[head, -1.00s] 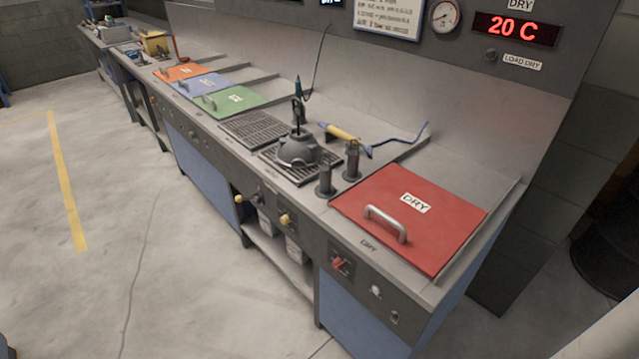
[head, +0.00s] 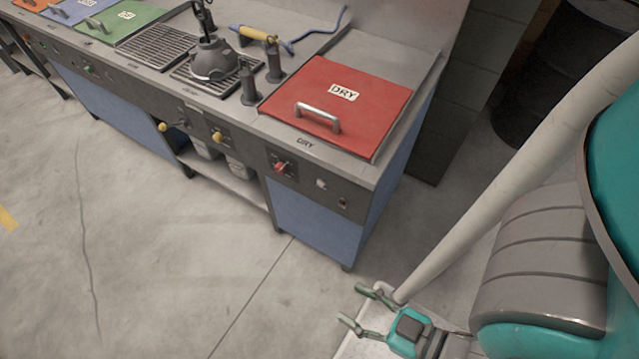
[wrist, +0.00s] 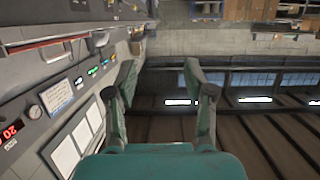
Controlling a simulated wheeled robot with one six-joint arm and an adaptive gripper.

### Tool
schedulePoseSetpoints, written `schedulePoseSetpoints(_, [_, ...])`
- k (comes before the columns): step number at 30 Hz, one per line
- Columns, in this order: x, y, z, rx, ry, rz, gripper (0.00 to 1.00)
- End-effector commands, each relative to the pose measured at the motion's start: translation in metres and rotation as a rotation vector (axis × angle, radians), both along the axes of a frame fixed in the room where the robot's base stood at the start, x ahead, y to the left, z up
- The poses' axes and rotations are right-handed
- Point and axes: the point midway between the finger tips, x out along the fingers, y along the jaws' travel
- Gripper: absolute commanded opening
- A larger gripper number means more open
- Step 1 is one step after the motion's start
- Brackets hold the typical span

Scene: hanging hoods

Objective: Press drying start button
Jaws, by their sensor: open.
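The drying station has a red lid (head: 375,98) marked DRY, closed, with a metal handle. Its front panel, below the DRY label, carries a red switch (head: 280,167), a pale round button (head: 321,184) and a small dark control (head: 343,203) at the right end. No label shows that tells which of these starts the drying. My gripper (head: 351,304) is open and empty, low in the head view, in front of the blue cabinet and apart from the panel. Its two open fingers also show in the wrist view (wrist: 161,82), with nothing between them.
Left of the lid are dark posts (head: 273,68), a grey domed part (head: 211,62) on a grate, and a yellow-handled tool (head: 257,33). Yellow knobs (head: 217,137) sit along the front. A dark barrel (head: 548,75) stands behind right. The floor (head: 180,265) ahead is clear.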

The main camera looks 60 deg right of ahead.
Motion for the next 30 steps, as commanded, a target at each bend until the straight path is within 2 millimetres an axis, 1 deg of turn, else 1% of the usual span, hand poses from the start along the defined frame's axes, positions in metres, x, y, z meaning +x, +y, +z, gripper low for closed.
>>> schedulePoseSetpoints(1, [0.0,0.0,0.0,0.0,0.0,0.0,0.34])
schedulePoseSetpoints(2, [0.0,0.0,0.0,0.0,0.0,0.0,0.26])
schedulePoseSetpoints(3, [0.0,0.0,0.0,0.0,0.0,0.0,0.16])
schedulePoseSetpoints(5, [0.0,0.0,0.0,0.0,0.0,0.0,0.01])
schedulePoseSetpoints(6, [0.0,0.0,0.0,0.0,0.0,0.0,0.0])
schedulePoseSetpoints(30, [0.0,0.0,0.0,0.0,0.0,0.0,0.0])
